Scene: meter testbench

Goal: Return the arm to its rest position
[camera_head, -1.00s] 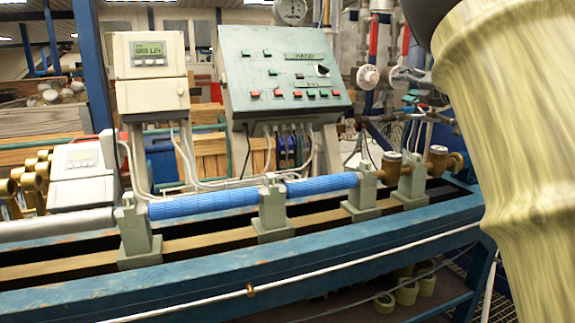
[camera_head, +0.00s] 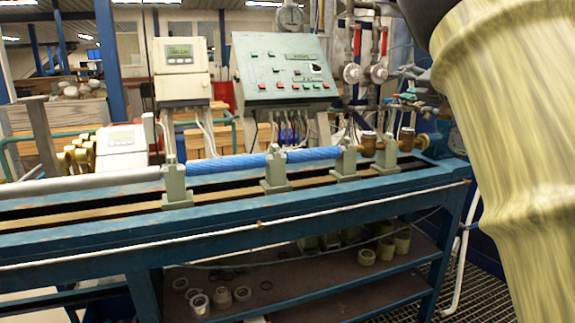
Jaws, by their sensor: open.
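My arm fills the right edge of the head view as a large pale yellow, streaked link with a dark part at its top. My gripper is outside the picture, so its jaws cannot be seen. The meter testbench (camera_head: 215,234) stands ahead, a long blue frame running across the view. A blue pipe (camera_head: 225,164) in two lengths lies along its top in grey-green supports (camera_head: 275,172).
A sloped control panel (camera_head: 284,70) with buttons and a display box (camera_head: 181,70) stand behind the bench. Red-handled valves (camera_head: 357,42) are at the back right. A lower shelf (camera_head: 290,285) holds several rings. Grated floor (camera_head: 455,290) shows at lower right.

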